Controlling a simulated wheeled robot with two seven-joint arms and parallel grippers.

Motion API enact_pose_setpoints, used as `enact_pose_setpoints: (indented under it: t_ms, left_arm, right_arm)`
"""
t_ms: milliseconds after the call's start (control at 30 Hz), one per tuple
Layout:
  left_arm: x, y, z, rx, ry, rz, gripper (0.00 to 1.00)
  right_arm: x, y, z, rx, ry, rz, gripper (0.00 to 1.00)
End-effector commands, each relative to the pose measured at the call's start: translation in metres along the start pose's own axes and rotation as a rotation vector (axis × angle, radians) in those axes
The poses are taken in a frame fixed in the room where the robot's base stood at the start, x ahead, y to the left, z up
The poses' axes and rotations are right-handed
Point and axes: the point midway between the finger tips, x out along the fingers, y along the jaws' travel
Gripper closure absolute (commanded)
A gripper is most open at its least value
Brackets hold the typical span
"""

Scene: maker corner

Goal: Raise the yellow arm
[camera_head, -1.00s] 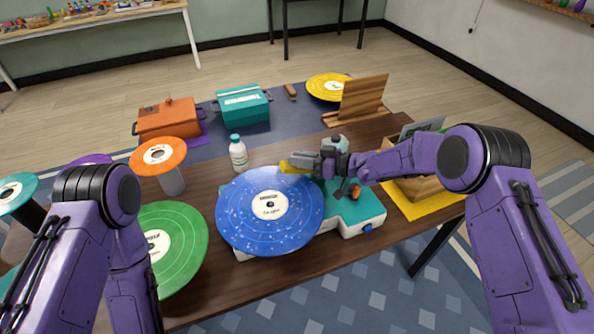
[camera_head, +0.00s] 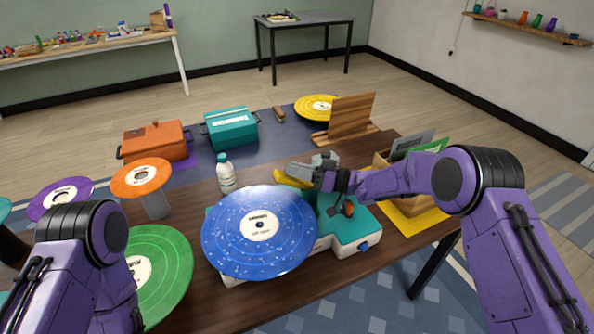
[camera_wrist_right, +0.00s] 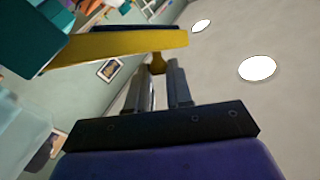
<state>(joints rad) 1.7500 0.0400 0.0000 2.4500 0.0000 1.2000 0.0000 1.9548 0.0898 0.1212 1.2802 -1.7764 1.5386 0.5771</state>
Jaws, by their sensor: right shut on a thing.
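The yellow arm (camera_head: 293,180) is on the teal and white record player (camera_head: 352,228), at the far right edge of the blue record (camera_head: 232,245). My right gripper (camera_head: 298,172) is at the yellow arm. In the right wrist view, its two fingers (camera_wrist_right: 160,72) are shut on a small yellow knob on the yellow arm (camera_wrist_right: 110,46). The gripper hides part of the arm in the head view, and I cannot tell how far the arm stands above the record. My left arm shows at the lower left, but its gripper is out of view.
A white bottle (camera_head: 226,175) stands behind the record. An orange record on a stand (camera_head: 141,178) and a green record (camera_head: 160,265) are to the left. A wooden crate (camera_head: 408,205) with sleeves stands right of the player. An orange pot (camera_head: 155,143) and teal box (camera_head: 231,128) are behind.

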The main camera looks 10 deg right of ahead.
Motion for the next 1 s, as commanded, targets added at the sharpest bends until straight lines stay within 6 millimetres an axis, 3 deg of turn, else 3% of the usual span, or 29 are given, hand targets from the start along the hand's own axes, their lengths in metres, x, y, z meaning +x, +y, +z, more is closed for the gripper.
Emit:
enact_pose_setpoints:
  t_ms: [33,67,100,433,600,867,1000]
  left_arm:
    - [0.0,0.0,0.0,0.0,0.0,0.0,0.55]
    - [0.0,0.0,0.0,0.0,0.0,0.0,0.55]
    - [0.0,0.0,0.0,0.0,0.0,0.0,0.55]
    - [0.001,0.0,0.0,0.0,0.0,0.0,0.55]
    - [0.006,0.001,0.002,0.0,0.0,0.0,0.55]
    - [0.016,0.001,0.007,0.0,0.0,0.0,0.55]
    - [0.024,0.002,0.01,0.0,0.0,0.0,0.55]
  right_arm:
    - [0.0,0.0,0.0,-0.001,0.0,0.001,1.0]
    - [0.0,0.0,0.0,-0.001,0.0,0.001,0.7]
    - [0.0,0.0,0.0,-0.001,0.0,0.001,0.57]
    - [0.0,-0.001,-0.002,-0.002,-0.001,0.0,0.56]
    - [0.002,-0.013,-0.029,-0.007,-0.001,0.0,0.56]
    - [-0.009,-0.081,-0.063,-0.005,0.0,-0.001,0.56]
    - [-0.019,-0.119,-0.063,-0.001,0.001,0.0,0.56]
